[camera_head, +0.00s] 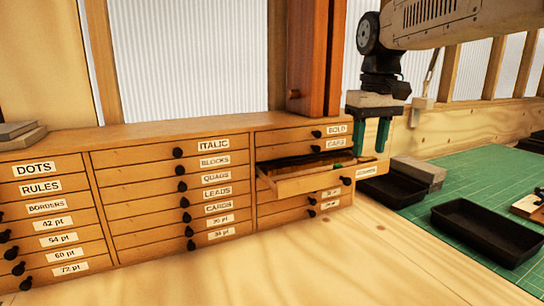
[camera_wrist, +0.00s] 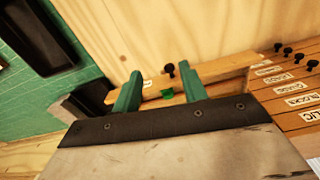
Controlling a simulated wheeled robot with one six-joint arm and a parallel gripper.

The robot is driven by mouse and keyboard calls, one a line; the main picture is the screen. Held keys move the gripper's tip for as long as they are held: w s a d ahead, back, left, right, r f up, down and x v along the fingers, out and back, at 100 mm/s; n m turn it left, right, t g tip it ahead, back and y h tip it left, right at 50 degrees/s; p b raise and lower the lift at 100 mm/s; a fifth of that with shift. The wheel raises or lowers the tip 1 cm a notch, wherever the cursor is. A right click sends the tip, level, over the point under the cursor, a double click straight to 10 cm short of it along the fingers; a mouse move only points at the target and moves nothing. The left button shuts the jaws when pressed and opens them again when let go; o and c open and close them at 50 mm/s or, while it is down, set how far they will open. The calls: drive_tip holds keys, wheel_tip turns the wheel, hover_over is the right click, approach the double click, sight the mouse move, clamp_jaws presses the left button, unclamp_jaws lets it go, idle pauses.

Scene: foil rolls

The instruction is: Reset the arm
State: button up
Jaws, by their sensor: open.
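My gripper (camera_head: 370,138) is open, with its two green fingers pointing down over the right end of the wooden cabinet. It is above and close to a drawer (camera_head: 318,183) that is pulled out. A small green piece (camera_head: 338,166) lies in this drawer. In the wrist view my gripper (camera_wrist: 159,88) shows its fingers apart, with the green piece (camera_wrist: 166,95) seen between them. The gap between the fingers looks empty. My gripper hides part of the drawer in the wrist view.
The cabinet (camera_head: 170,133) has several labelled, shut drawers with dark knobs. A tall reddish wooden piece (camera_head: 306,60) stands on its top. Right of it, grey blocks (camera_head: 418,172) and a black tray (camera_head: 485,231) sit on a green mat (camera_head: 470,175). The wooden surface in front is clear.

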drive_tip(key=s+d+f+m, duration=0.1)
drive_tip(key=s+f, duration=0.4)
drive_tip(key=s, duration=0.4)
drive_tip(key=s+d+f+m, duration=0.1)
drive_tip(key=s+f, duration=0.4)
drive_tip(key=s, duration=0.5)
drive_tip(key=s+d+f+m+t, duration=0.1)
drive_tip(key=s+f, duration=0.4)
drive_tip(key=s, duration=0.4)
drive_tip(key=shift+s+d, duration=0.3)
drive_tip(key=shift+d, duration=0.1)
